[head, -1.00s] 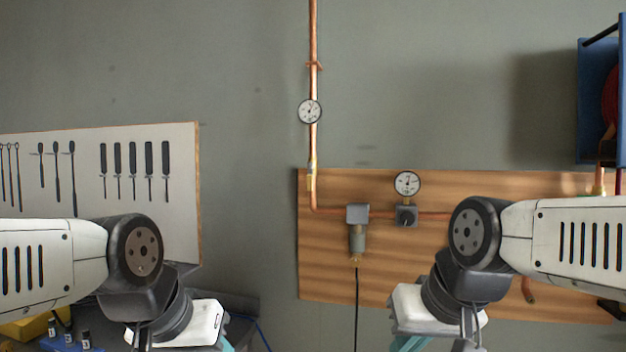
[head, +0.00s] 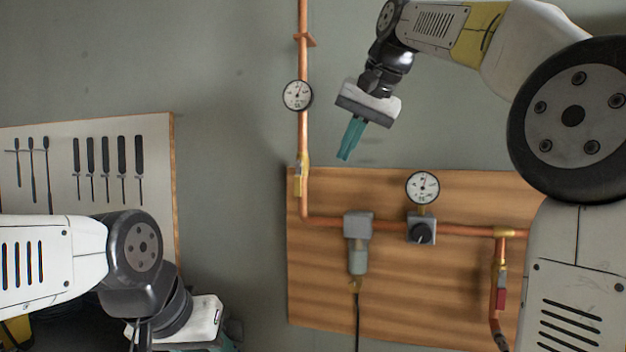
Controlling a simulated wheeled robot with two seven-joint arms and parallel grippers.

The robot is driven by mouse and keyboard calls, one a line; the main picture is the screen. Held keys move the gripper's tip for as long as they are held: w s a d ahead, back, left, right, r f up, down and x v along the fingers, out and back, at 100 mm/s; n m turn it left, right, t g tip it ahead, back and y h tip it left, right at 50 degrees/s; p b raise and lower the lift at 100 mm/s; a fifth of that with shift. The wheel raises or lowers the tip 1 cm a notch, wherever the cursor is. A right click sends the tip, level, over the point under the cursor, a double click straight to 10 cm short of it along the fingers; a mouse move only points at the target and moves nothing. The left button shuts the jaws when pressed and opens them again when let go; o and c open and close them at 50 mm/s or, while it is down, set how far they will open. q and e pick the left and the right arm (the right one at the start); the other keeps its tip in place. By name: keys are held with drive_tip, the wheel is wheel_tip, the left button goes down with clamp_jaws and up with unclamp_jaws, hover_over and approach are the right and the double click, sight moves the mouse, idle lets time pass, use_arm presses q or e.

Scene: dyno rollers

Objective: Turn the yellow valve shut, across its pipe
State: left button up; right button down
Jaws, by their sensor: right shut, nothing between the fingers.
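The yellow valve (head: 299,180) sits on the vertical copper pipe (head: 304,135), just above the bend at the board's upper left. Its small handle appears to lie along the pipe; fine detail is hard to make out. My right gripper (head: 343,157) is shut and empty, with its teal fingers pointing down and slightly left. In the picture it is to the right of the valve and a little higher, apart from it. My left gripper (head: 229,345) is low at the left, with its fingers mostly cut off by the bottom edge.
A round gauge (head: 298,95) is on the pipe above the valve. The wooden board (head: 400,290) carries a grey filter (head: 357,240), a regulator knob (head: 421,232), another gauge (head: 423,187) and a red-handled valve (head: 500,298). A tool panel (head: 90,215) hangs at the left.

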sight(298, 179)
drive_tip(key=shift+w+r, duration=0.4)
drive_tip(key=shift+w, duration=0.1)
drive_tip(key=w+a+f, duration=0.6)
drive_tip(key=a+f, duration=0.1)
drive_tip(key=f, duration=0.1)
